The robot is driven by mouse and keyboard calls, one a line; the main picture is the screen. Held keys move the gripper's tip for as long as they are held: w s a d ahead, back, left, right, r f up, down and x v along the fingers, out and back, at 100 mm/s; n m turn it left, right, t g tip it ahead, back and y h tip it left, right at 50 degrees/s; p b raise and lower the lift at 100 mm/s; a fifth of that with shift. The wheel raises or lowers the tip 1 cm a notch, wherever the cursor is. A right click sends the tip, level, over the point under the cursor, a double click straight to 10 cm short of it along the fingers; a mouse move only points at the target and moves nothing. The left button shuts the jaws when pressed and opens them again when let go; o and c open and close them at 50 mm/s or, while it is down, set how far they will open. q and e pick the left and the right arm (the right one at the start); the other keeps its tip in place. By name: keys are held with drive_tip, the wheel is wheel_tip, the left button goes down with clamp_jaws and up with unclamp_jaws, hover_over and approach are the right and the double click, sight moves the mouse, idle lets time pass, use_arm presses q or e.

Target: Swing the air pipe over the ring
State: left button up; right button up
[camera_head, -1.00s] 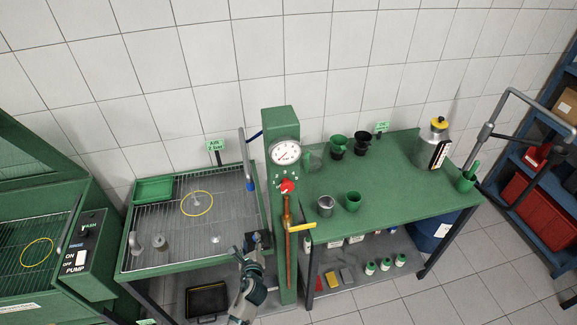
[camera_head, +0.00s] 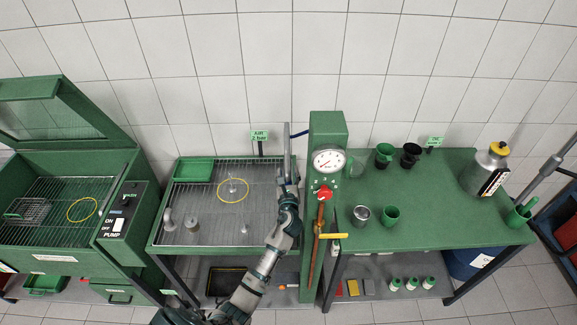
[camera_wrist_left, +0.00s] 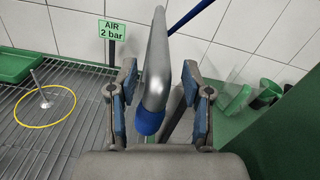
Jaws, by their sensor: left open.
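The air pipe (camera_head: 287,142) is a grey tube standing at the back right of the wire-grid tray (camera_head: 205,235). In the left wrist view the pipe (camera_wrist_left: 157,65) shows a blue tip pointing down. A yellow ring (camera_head: 249,191) lies on the grid to the left of the pipe, around a small upright metal part (camera_head: 233,186). The ring also shows at left in the wrist view (camera_wrist_left: 44,127). My left gripper (camera_head: 288,178) is open at the pipe. Its fingers (camera_wrist_left: 160,100) stand on either side of the pipe's lower end, with gaps visible. My right gripper is out of view.
A green post with a pressure gauge (camera_head: 329,161) and red knob (camera_head: 325,193) stands close right of my gripper. A green bin (camera_head: 194,170) and grey fittings (camera_head: 192,224) sit on the tray. An "AIR 2 bar" sign (camera_wrist_left: 111,29) stands behind. A green bench (camera_head: 435,200) lies right.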

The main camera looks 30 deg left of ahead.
sight(287, 166)
use_arm(q)
drive_tip(key=x, duration=0.3)
drive_tip(key=shift+s+a, duration=0.15)
drive_tip(key=shift+w+a, duration=0.2)
drive_tip(key=shift+w, duration=0.35)
drive_tip(key=shift+d, duration=0.2)
drive_tip(key=shift+r, duration=0.1)
drive_tip(key=shift+c, duration=1.4)
drive_tip(key=shift+s, duration=0.1)
clamp_jaws()
drive_tip(key=shift+a, duration=0.1)
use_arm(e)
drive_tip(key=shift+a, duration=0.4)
